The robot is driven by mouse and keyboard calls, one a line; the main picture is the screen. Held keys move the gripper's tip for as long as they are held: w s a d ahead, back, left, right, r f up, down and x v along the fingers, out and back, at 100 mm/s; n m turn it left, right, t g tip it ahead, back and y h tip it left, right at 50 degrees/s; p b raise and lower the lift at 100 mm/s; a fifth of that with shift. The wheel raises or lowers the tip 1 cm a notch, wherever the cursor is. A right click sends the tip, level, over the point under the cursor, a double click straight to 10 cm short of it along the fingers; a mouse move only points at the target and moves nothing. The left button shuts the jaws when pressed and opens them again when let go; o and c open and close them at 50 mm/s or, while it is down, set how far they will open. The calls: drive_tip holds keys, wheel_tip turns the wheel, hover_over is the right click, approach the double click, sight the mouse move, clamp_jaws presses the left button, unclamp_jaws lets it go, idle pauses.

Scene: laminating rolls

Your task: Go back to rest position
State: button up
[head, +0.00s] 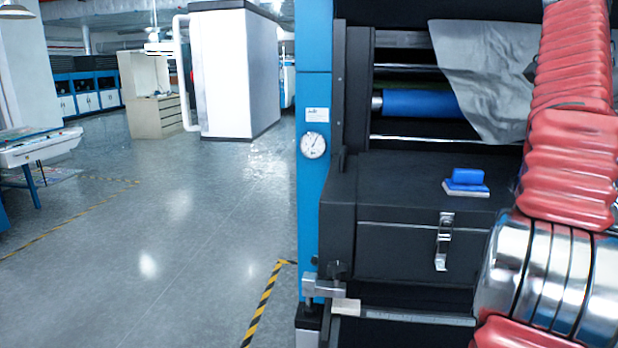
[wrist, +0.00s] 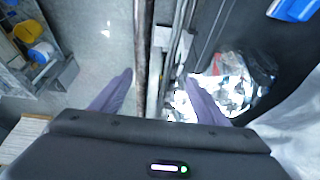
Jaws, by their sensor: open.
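My gripper (wrist: 165,92) shows in the wrist view with its two purple-grey fingers spread apart and nothing between them. Beyond the fingers lie a long vertical bar and the floor beside the machine. My gripper is out of sight in the head view; there my arm, in a red ribbed sleeve with a shiny metal joint, fills the right side in front of the machine. A blue-handled block (head: 467,182) rests on the black box (head: 400,240) of the machine. A blue object (wrist: 293,9) also shows at the wrist view's top right.
The laminating machine has a blue post (head: 313,220) with a gauge (head: 313,145), a blue roll (head: 420,103) and a hanging grey sheet (head: 487,75). Open floor (head: 170,220) lies left. The wrist view shows shiny crumpled material (wrist: 235,90) and a shelf with a yellow item (wrist: 27,32).

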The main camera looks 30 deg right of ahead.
drive_tip(key=w+a+f+n+t+h, duration=0.1)
drive_tip(key=w+a+f+n+t, duration=0.2)
drive_tip(key=w+a+n, duration=0.7)
drive_tip(key=w+a+f+n+t, duration=0.1)
drive_tip(key=w+a+f+n, duration=0.1)
drive_tip(key=w+a+f, duration=0.45)
drive_tip(key=w+a+f+n+t, duration=0.1)
drive_tip(key=w+a+n, duration=0.2)
drive_tip(key=a, duration=0.6)
drive_tip(key=s+a+f+n+t+y, duration=0.1)
drive_tip(key=s+a+f+n, duration=0.1)
drive_tip(key=a+f, duration=0.5)
drive_tip(key=s+a+f+n+t+y, duration=0.1)
drive_tip(key=s+a+f+n+y, duration=0.1)
drive_tip(key=a+f+n, duration=0.3)
drive_tip(key=s+a+f+n+t+y, duration=0.1)
drive_tip(key=s+a+f+n, duration=0.2)
drive_tip(key=a+f, duration=0.8)
drive_tip(key=shift+a+n+y, duration=0.3)
drive_tip(key=shift+a+n, duration=0.2)
drive_tip(key=shift+a, duration=0.6)
